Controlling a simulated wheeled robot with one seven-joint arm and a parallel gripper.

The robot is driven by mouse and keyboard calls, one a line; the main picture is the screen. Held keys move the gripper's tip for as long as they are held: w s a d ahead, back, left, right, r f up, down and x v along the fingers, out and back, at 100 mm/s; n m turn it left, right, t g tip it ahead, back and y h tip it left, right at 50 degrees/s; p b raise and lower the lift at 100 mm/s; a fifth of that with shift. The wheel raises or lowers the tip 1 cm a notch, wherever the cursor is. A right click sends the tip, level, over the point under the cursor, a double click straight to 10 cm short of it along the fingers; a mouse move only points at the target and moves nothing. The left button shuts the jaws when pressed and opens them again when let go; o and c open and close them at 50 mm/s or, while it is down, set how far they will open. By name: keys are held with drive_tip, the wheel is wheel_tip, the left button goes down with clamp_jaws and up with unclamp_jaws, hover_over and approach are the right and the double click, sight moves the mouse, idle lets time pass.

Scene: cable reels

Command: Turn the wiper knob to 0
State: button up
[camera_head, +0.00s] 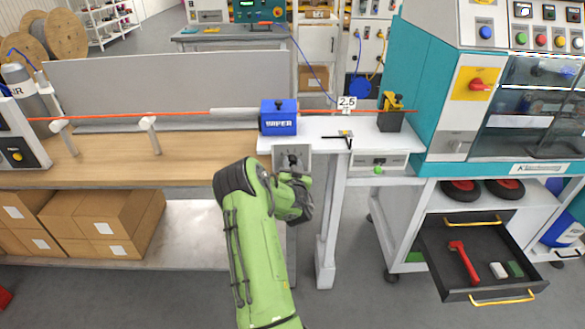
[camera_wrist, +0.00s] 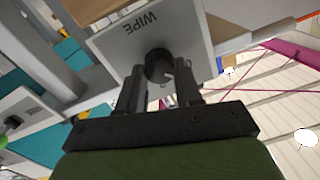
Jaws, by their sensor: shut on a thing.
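The wiper knob (camera_wrist: 158,66) is a dark round knob on a light grey panel (camera_wrist: 115,42) marked WIPE, seen upside down in the wrist view. In the head view the panel (camera_head: 279,159) hangs at the table's front edge below the blue WIPER box (camera_head: 279,117). My gripper (camera_wrist: 160,80) is shut on the knob, one finger on each side. In the head view my gripper (camera_head: 292,172) is at the panel and hides most of the knob. I cannot read the knob's pointer or any scale numbers.
An orange cable (camera_head: 170,115) runs through the blue box. A 2.5 tag (camera_head: 347,104) and a yellow-black tool (camera_head: 393,104) stand to its right. An open drawer (camera_head: 455,285) juts out at the lower right. Cardboard boxes (camera_head: 110,215) fill the lower left shelf.

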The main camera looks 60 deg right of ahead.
drive_tip(key=shift+n, duration=0.9)
drive_tip(key=shift+f, duration=0.1)
drive_tip(key=o, duration=1)
drive_tip(key=shift+o, duration=0.2)
drive_tip(key=p+v, duration=0.2)
drive_tip(key=v, duration=1.3)
drive_tip(key=shift+s+a, duration=0.2)
drive_tip(key=shift+a, duration=0.2)
